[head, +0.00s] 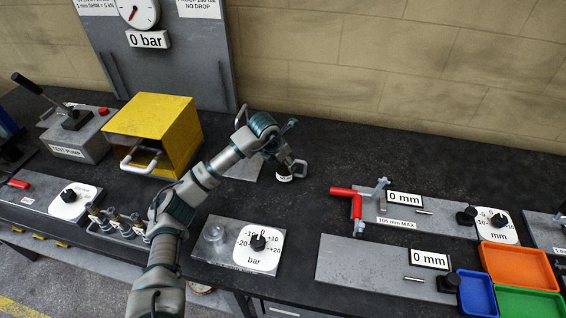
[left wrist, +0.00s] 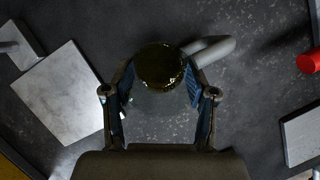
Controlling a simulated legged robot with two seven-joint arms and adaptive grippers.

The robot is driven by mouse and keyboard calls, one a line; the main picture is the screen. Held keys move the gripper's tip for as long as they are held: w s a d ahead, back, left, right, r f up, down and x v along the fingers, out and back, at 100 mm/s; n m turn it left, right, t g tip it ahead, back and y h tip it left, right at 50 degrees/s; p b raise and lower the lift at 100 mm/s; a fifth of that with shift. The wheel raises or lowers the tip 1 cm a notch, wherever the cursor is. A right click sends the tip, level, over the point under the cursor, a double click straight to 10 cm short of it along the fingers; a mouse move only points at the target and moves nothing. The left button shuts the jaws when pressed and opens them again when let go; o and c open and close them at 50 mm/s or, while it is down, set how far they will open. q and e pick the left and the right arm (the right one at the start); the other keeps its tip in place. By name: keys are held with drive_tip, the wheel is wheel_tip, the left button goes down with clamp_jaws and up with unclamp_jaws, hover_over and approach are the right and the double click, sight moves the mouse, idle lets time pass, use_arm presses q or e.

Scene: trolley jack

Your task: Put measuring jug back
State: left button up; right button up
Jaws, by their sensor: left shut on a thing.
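The measuring jug (head: 285,178) is small, with a pale label and a light handle on its right. My left gripper (head: 281,158) is shut on it above the black bench, right of the yellow box. In the left wrist view the jug (left wrist: 160,66) shows from above as a dark olive, round top between the fingers of my left gripper (left wrist: 158,84). Its grey handle (left wrist: 213,50) points up and right. I cannot tell whether the jug's base touches the bench. My right gripper is not in view.
A bare grey plate (left wrist: 62,95) lies left of the jug; my arm partly hides it in the head view (head: 243,168). The yellow box (head: 168,130) stands left. A red-handled tool (head: 356,205) lies right. Orange (head: 518,265), blue and green trays are at far right.

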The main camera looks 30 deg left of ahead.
use_arm(q)
drive_tip(key=shift+f, duration=0.1)
drive_tip(key=o, duration=1.4)
drive_tip(key=shift+c, duration=0.2)
drive_tip(key=shift+r, duration=0.3)
drive_tip(key=p+v, duration=0.1)
drive_tip(key=v, duration=1)
drive_tip(key=shift+s+r, duration=0.3)
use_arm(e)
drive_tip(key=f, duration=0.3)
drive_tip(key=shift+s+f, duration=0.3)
